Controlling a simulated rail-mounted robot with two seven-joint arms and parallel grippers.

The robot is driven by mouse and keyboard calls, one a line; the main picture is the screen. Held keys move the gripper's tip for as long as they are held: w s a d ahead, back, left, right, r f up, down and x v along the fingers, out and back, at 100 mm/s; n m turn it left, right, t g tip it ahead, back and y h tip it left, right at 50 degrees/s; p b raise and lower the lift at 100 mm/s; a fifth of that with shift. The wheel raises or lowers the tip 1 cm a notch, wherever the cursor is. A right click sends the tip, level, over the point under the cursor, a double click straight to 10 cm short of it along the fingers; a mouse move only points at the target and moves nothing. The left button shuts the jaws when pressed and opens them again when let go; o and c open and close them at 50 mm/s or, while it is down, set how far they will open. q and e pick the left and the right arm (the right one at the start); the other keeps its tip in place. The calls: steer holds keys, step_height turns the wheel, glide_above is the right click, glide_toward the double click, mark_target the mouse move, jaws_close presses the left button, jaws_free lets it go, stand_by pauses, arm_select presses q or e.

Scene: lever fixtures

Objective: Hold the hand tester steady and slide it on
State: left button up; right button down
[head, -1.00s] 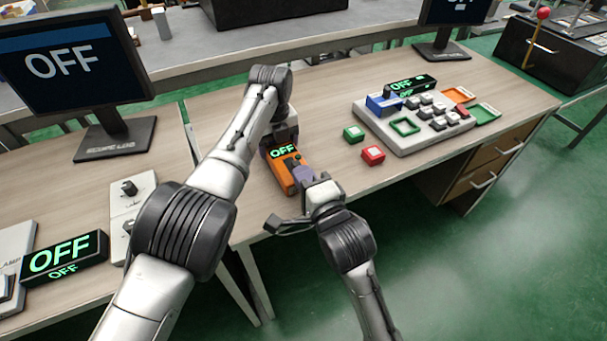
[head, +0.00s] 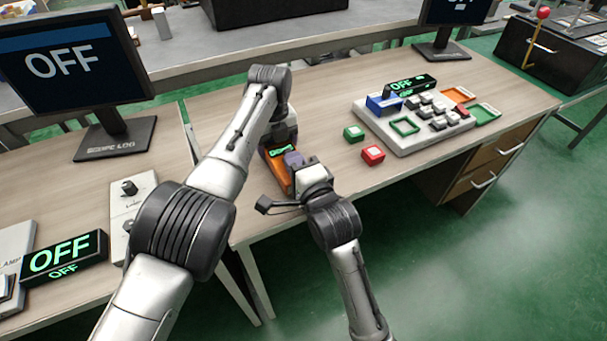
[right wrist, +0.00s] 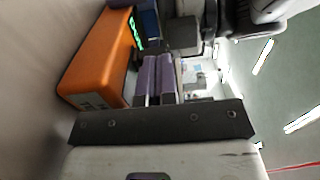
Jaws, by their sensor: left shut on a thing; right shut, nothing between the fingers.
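The orange hand tester (head: 275,167) lies on the wooden desk. It also shows in the right wrist view (right wrist: 97,60), with its green-lit display at its edge. My left gripper (head: 279,143) is shut on its far end. My right gripper (head: 293,158) is shut and empty, its purple fingertips at the tester's right side near the display. The fingers also show in the right wrist view (right wrist: 158,78); I cannot tell whether they touch the slider. The slider is hidden. The display's lit text is too skewed to read for certain.
A green button block (head: 354,133) and a red one (head: 373,155) stand to the right. Beyond them is a grey keypad panel (head: 410,143) with coloured frames. A knob box (head: 131,205) and an OFF display (head: 64,258) stand on the left desk. The front desk edge is close.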

arm_select(q)
steer(key=shift+s+d, duration=0.15)
steer(key=shift+d, duration=0.1)
arm_select(e)
steer(key=shift+f, duration=0.1)
arm_select(q)
steer(key=shift+a+f, duration=0.1)
steer(key=shift+a, duration=0.05)
arm_select(e)
steer(key=v, duration=1.4)
arm_select(q)
steer(key=o, duration=1.1)
